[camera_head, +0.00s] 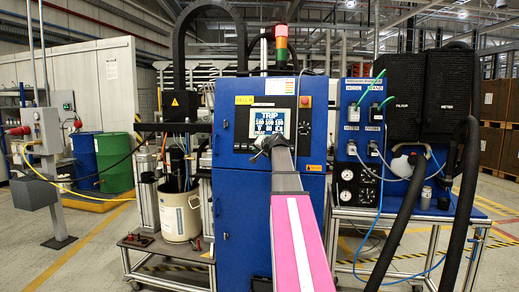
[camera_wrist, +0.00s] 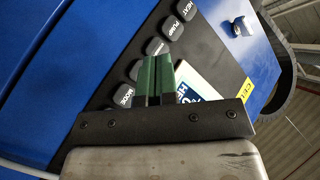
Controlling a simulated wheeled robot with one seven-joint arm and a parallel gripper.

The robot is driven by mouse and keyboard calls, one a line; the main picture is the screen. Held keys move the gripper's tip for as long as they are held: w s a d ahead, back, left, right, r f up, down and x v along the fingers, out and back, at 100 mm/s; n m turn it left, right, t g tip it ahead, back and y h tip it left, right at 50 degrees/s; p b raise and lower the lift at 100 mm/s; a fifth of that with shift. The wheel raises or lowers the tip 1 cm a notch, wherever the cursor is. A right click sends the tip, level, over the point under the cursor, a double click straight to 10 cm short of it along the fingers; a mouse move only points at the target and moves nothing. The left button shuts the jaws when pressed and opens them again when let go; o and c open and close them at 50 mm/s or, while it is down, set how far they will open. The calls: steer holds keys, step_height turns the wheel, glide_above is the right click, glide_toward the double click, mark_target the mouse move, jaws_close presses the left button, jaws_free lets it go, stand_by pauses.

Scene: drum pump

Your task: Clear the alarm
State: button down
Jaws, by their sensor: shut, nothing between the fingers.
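The blue cabinet (camera_head: 236,190) stands in the middle of the head view. Its control panel has a lit screen (camera_head: 270,121) reading TRIP above rows of figures. In the wrist view, a row of dark buttons includes the heat button (camera_wrist: 185,10), pump button (camera_wrist: 173,27) and mode button (camera_wrist: 123,95). Buttons between pump and mode are partly covered by my fingers, so their labels are unreadable. My gripper (camera_wrist: 155,60) is shut and empty, its green fingertips at this row; I cannot tell whether they touch a button. It shows below the screen in the head view (camera_head: 260,150).
A signal tower (camera_head: 281,43) with a red top stands above the cabinet. A red knob (camera_head: 305,102) sits right of the screen. Black hoses (camera_head: 402,225) hang at the right stand. A cream bucket (camera_head: 179,214) stands left of the cabinet.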

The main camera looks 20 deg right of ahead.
steer(key=shift+w+d+f, duration=0.15)
steer(key=shift+w+d, duration=0.3)
steer(key=shift+w, duration=0.2)
steer(key=shift+w+d+f, duration=0.15)
steer(key=shift+w+d, duration=0.3)
steer(key=shift+w, duration=0.2)
steer(key=shift+w, duration=0.1)
stand_by(1.0)
steer(key=shift+w+d, duration=0.25)
steer(key=shift+w+d+f, duration=0.15)
steer(key=shift+w+d, duration=0.05)
steer(key=shift+w, duration=0.15)
stand_by(0.9)
stand_by(0.4)
steer(key=shift+s+a+r, duration=0.2)
steer(key=shift+s+a, duration=0.25)
steer(key=shift+s, duration=0.25)
steer(key=shift+s, duration=0.1)
steer(key=s+a, duration=0.1)
steer(key=s, duration=0.1)
steer(key=s+a+r, duration=0.1)
steer(key=s, duration=0.1)
steer(key=shift+a, duration=0.4)
